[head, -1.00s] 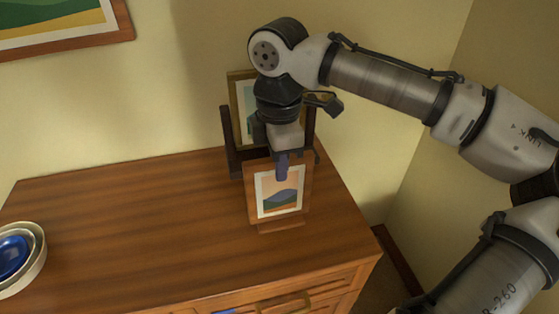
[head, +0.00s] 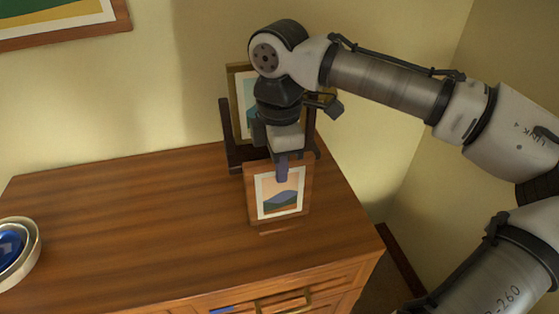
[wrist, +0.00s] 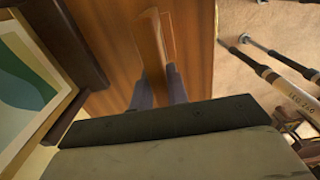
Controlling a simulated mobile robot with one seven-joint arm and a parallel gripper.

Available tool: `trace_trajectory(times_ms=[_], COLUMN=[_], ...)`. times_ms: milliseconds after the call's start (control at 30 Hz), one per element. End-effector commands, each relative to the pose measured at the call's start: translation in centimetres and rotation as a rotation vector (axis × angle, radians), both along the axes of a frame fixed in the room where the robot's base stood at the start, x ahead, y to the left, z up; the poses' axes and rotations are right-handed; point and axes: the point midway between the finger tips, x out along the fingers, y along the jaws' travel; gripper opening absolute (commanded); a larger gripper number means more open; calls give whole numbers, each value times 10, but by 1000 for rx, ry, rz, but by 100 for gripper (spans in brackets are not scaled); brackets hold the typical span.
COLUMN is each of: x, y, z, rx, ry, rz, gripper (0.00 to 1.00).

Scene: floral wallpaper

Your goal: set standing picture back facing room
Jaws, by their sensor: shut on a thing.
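A small standing picture (head: 279,205) in a wooden frame shows a blue and green hill under an orange sky. It is upright near the right end of the wooden dresser top, its image side toward the head camera. My gripper (head: 282,172) is above it, its fingers shut on the top part of the frame. In the wrist view the fingers (wrist: 158,88) sit on both sides of the frame (wrist: 150,45), seen nearly edge-on. I cannot tell for sure whether its bottom touches the dresser.
Close behind, a larger gold-framed picture (head: 236,76) rests on a dark stand (head: 227,135), partly hidden by my arm; it is at the left in the wrist view (wrist: 30,90). Nested bowls (head: 36,250) are at the far left. The dresser top (head: 130,220) between is clear.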

Motion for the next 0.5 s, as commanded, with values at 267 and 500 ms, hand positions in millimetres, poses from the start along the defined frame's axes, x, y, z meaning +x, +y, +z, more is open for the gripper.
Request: trace_trajectory(times_ms=[267,500], x=[0,0], y=[0,0], z=[-3,-3], rx=[-1,-1], ry=[-1,-1], rz=[0,0], gripper=[29,42])
